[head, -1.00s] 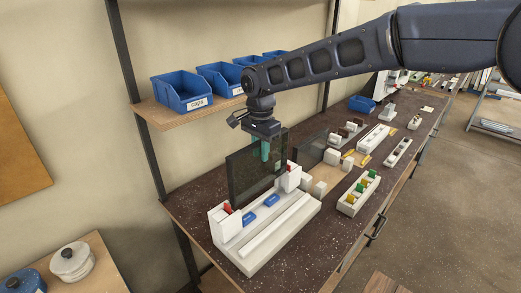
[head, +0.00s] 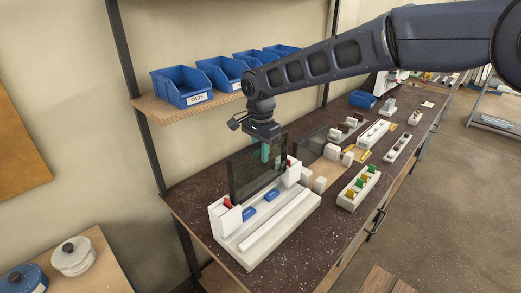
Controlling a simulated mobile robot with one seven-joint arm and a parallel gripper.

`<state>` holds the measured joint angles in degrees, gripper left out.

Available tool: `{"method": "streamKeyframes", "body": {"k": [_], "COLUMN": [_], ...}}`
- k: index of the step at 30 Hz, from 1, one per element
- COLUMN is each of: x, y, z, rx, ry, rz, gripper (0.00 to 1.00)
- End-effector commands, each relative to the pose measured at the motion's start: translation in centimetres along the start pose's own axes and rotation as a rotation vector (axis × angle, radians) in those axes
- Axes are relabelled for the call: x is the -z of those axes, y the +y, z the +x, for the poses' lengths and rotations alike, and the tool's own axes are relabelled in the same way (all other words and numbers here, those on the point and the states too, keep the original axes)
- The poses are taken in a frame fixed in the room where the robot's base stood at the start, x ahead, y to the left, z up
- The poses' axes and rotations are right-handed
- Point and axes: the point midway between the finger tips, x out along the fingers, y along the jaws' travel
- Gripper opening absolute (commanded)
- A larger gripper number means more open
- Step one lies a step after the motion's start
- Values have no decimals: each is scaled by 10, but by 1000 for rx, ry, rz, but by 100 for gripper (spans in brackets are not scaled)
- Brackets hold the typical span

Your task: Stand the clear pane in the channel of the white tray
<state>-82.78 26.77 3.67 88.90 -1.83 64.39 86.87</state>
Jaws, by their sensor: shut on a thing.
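The clear pane (head: 250,172) looks dark and see-through and stands upright over the back part of the white tray (head: 283,228). My gripper (head: 265,152) is shut on the pane's top edge, its teal fingers gripping near the right part of that edge. The pane's lower edge is close to the tray, between the two white end blocks with red parts (head: 228,203). I cannot tell whether it rests in the channel. Two blue pieces (head: 249,213) lie on the tray in front of the pane.
A second dark pane (head: 312,147) stands behind, near several white blocks (head: 320,184). A white rack with coloured pieces (head: 358,188) is to the right. Blue bins (head: 181,87) sit on a shelf (head: 150,110) above.

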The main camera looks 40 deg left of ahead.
Motion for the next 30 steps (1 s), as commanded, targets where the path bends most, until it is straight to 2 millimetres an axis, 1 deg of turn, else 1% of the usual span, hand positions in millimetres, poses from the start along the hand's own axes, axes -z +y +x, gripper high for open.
{"method": "streamKeyframes", "body": {"k": [30], "x": [0], "y": [0], "z": [21], "rx": [1], "ry": [0], "rz": [0], "gripper": [0]}}
